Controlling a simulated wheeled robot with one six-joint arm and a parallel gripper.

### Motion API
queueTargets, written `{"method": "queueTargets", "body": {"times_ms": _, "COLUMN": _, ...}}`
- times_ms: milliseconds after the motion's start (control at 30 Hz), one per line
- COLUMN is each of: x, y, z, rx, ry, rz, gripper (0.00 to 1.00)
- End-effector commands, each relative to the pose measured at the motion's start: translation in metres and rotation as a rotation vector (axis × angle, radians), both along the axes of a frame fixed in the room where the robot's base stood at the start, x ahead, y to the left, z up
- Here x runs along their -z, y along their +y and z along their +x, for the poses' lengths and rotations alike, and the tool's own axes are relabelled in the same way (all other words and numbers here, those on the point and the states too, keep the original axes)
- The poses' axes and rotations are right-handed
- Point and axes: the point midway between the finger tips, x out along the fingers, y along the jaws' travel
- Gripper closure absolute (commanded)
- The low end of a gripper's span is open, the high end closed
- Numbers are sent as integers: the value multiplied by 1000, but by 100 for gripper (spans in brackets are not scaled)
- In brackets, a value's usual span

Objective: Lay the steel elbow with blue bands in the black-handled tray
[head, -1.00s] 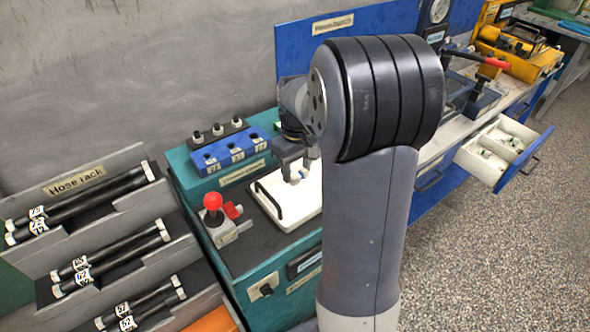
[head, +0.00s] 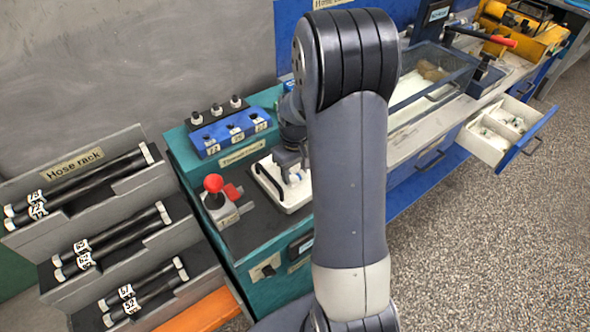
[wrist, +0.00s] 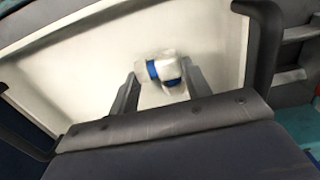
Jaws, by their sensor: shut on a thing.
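The white tray with black handles (head: 293,206) lies on the dark top of the teal bench, partly hidden by my arm. Its pale floor (wrist: 75,55) fills much of the wrist view, with a black handle on each side. My gripper (wrist: 163,82) is over the tray, pointing down into it, and is shut on the steel elbow with blue bands (wrist: 168,68). The elbow sits between the fingertips, inside the tray's outline. I cannot tell whether it touches the tray floor. In the head view my gripper (head: 294,172) is small and partly hidden.
A red-knobbed lever (head: 214,184) stands just left of the tray. A blue block with fittings (head: 232,136) is behind it. A hose rack (head: 85,220) stands at the left. An open drawer (head: 505,132) juts out at the right.

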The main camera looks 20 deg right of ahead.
Motion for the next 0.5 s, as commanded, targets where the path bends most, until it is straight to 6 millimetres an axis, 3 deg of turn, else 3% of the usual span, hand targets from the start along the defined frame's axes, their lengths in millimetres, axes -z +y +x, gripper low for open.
{"method": "queueTargets", "body": {"times_ms": 233, "x": 4, "y": 0, "z": 0, "rx": 0, "ry": -1, "rz": 0, "gripper": 81}}
{"method": "queueTargets", "body": {"times_ms": 267, "x": 3, "y": 0, "z": 0, "rx": 0, "ry": -1, "rz": 0, "gripper": 52}}
{"method": "queueTargets", "body": {"times_ms": 500, "x": 2, "y": 0, "z": 0, "rx": 0, "ry": -1, "rz": 0, "gripper": 33}}
